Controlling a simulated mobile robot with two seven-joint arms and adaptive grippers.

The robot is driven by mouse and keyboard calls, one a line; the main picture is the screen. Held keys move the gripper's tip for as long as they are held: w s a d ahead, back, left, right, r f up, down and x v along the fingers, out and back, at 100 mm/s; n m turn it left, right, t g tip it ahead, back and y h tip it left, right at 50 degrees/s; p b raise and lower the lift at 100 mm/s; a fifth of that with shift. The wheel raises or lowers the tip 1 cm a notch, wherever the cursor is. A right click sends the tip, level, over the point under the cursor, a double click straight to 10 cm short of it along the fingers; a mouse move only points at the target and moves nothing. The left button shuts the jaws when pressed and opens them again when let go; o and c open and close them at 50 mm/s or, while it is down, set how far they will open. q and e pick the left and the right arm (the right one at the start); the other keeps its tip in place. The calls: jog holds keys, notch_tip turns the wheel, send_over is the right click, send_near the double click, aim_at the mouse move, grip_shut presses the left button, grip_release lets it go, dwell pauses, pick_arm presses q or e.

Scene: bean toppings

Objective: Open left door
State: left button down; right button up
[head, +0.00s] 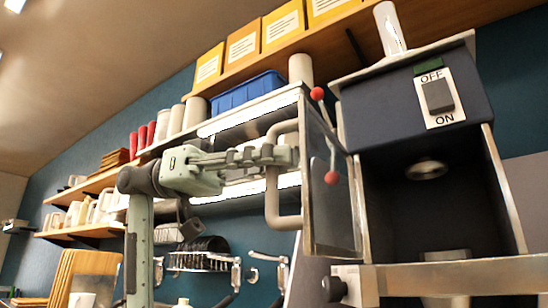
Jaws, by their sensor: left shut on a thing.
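The glass door (338,190) has a metal frame and sits at the left side of a dark machine (417,120). It stands at an angle to the machine's front. A beige C-shaped handle (272,205) is on the door's left edge. My left gripper (284,156) reaches in from the left and is shut on the handle's upright bar. Its fingers hide part of the bar. My right gripper is not in view.
A rod with red balls (332,178) is near the door. The machine has an OFF/ON switch (438,96) and an open dark bay. Shelves behind hold a blue bin (247,93), yellow boxes (243,44) and cups. A hook rail (205,262) hangs below.

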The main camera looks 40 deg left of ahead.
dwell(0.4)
pick_arm(q)
jog(key=c, duration=1.5)
grip_release()
jog(key=shift+c, duration=0.2)
jog(key=v, duration=1.2)
